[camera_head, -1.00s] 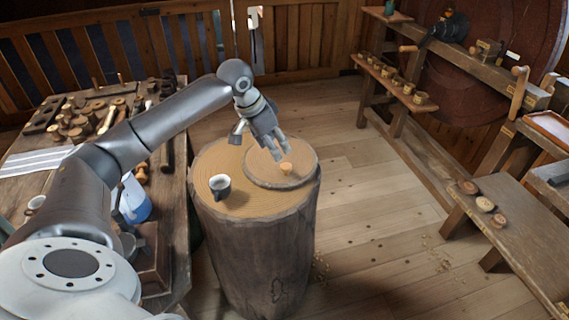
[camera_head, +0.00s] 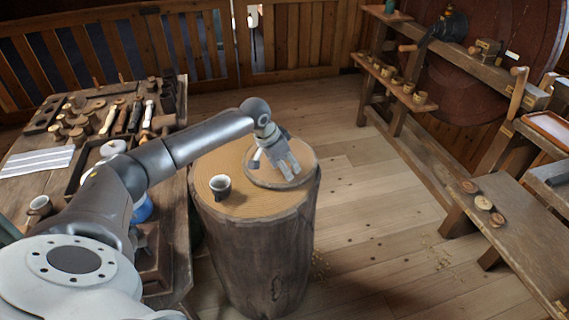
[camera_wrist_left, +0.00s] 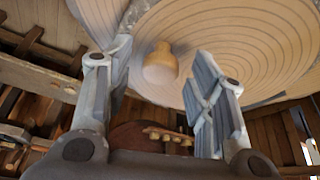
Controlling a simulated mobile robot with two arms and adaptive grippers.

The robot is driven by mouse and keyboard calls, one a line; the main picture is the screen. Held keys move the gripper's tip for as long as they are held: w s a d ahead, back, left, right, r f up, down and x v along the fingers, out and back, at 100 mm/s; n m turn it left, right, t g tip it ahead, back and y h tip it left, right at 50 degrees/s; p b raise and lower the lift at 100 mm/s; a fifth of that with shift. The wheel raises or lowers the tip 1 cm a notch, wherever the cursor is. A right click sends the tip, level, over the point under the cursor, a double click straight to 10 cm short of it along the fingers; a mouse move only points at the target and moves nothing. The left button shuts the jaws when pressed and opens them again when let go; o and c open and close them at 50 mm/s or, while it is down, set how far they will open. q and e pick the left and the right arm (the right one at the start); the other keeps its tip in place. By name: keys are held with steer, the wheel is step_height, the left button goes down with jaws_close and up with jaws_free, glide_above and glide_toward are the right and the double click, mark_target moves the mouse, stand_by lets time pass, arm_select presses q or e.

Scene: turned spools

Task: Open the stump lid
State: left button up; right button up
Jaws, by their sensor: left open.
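The tree stump (camera_head: 256,250) stands in the middle of the head view. Its round wooden lid (camera_head: 303,178) lies flat on the right part of the top. The lid (camera_wrist_left: 240,40) and its small turned knob (camera_wrist_left: 160,66) show in the left wrist view. My left gripper (camera_head: 285,172) is over the lid with its fingers pointing down. In the wrist view its open fingers (camera_wrist_left: 165,100) stand on either side of the knob, apart from it. In the head view the gripper hides the knob. My right gripper is not in view.
A workbench (camera_head: 20,165) with tools and spools is at left. A bench (camera_head: 530,230) with small wooden discs is at right. Bare floor (camera_head: 385,210) lies between.

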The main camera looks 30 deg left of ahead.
arm_select(q)
jaws_close()
steer(key=shift+r, duration=0.15)
